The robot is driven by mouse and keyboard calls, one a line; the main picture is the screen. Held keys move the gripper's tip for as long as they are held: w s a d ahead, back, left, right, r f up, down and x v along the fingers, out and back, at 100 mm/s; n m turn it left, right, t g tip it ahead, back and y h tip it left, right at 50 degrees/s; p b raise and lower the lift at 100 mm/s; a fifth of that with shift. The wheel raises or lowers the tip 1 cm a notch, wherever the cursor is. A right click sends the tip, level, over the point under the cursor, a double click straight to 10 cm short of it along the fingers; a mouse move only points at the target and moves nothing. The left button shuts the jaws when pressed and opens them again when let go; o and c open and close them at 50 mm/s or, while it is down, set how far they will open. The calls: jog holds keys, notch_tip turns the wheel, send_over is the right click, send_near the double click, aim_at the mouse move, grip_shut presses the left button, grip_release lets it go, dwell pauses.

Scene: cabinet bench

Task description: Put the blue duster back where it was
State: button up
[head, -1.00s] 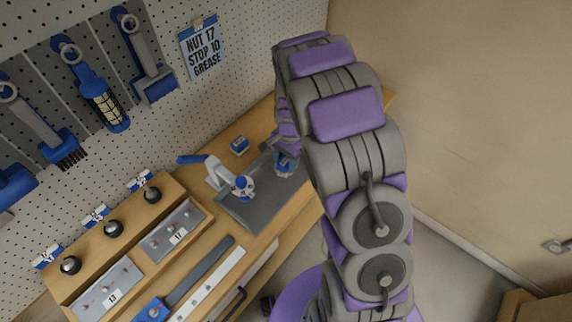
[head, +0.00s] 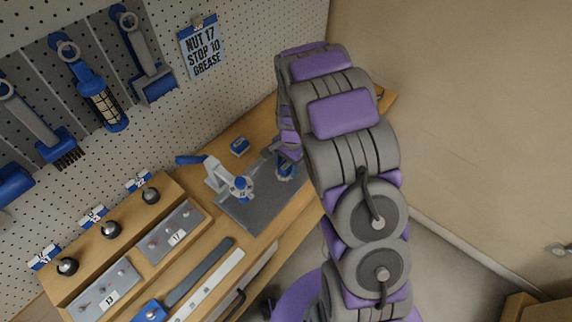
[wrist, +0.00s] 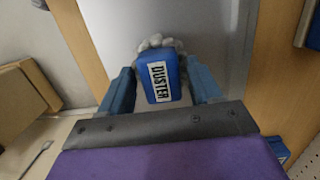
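The blue duster (wrist: 165,84), with a white DUSTER label and pale bristles at its far end, is between my two fingers in the wrist view. My gripper (wrist: 161,82) looks open around it, with narrow gaps along both sides of the duster. In the head view my gripper (head: 287,160) is low over the far right part of the grey mat (head: 247,212), and my arm partly hides it. The duster's contact with the mat is hard to tell. On the pegboard, blue tools hang in grey bays, including a brush (head: 40,125) and a caged lamp (head: 98,95).
A white-and-blue clamp-like device (head: 222,178) stands on the mat's left side, close to my gripper. A small blue box (head: 240,146) is behind it. Knobs and numbered plates (head: 170,232) line the bench at left. A sign (head: 201,50) hangs on the pegboard.

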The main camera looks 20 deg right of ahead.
jog(key=shift+o, duration=0.6)
jog(key=shift+d, duration=0.25)
notch_tip(320, 180, up, 11)
jog(key=p, duration=0.2)
jog(key=s+r+n, duration=0.5)
jog(key=s+r, duration=0.7)
jog(key=s, duration=0.2)
jog(key=s+r+n, duration=0.2)
jog(key=s+n, duration=0.1)
jog(key=s, duration=0.7)
jog(key=s+r+n+g+h, duration=0.1)
jog(key=s+n, duration=0.1)
jog(key=s, duration=0.8)
jog(key=shift+s+a+r+n, duration=0.2)
jog(key=shift+r+n, duration=0.15)
jog(key=shift+n, duration=0.05)
